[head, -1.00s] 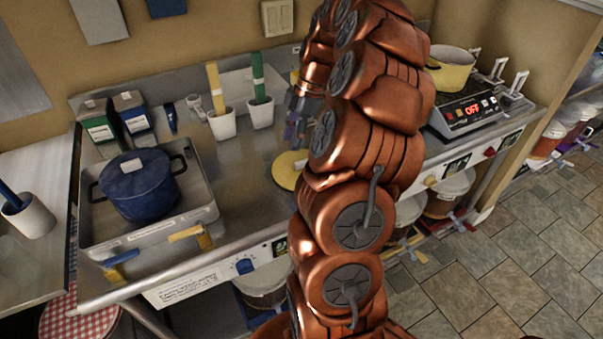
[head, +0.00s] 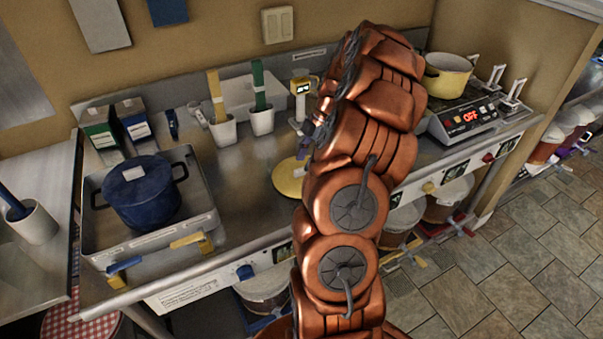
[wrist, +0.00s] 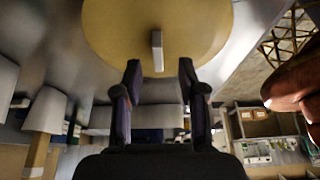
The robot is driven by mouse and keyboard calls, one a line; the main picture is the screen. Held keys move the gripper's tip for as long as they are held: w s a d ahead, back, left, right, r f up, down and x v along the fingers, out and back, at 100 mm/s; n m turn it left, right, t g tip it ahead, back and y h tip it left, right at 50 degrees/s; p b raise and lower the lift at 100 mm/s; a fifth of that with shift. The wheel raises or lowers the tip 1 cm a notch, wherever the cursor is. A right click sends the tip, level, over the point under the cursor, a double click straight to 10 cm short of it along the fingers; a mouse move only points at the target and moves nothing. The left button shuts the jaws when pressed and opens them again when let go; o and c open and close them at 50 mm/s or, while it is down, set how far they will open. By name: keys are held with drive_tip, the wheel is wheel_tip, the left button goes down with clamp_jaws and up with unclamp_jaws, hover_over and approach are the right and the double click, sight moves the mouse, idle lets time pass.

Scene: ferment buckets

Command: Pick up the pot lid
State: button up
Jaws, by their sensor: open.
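A round yellow pot lid (head: 286,179) lies on the steel counter, its right part hidden behind my arm. In the wrist view the lid (wrist: 115,30) fills the upper middle, with a pale bar handle (wrist: 157,50) standing on it. My gripper (wrist: 160,72) is open, its two dark fingers on either side of the line to the handle, with nothing between the tips. The tips look close to the lid; I cannot tell whether they touch it. In the head view my arm mostly hides the gripper (head: 306,145).
A blue pot (head: 142,195) sits in a metal tray (head: 150,240) at left. White cups (head: 223,133) with upright handles and a yellow-topped device (head: 300,88) stand behind the lid. A yellow pot (head: 447,78) is on a burner (head: 463,118) at right.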

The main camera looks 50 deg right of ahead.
sight(302, 168)
drive_tip(key=shift+p+x, duration=0.45)
drive_tip(key=shift+x, duration=1.1)
drive_tip(key=shift+d, duration=0.1)
drive_tip(key=shift+c, duration=0.2)
clamp_jaws()
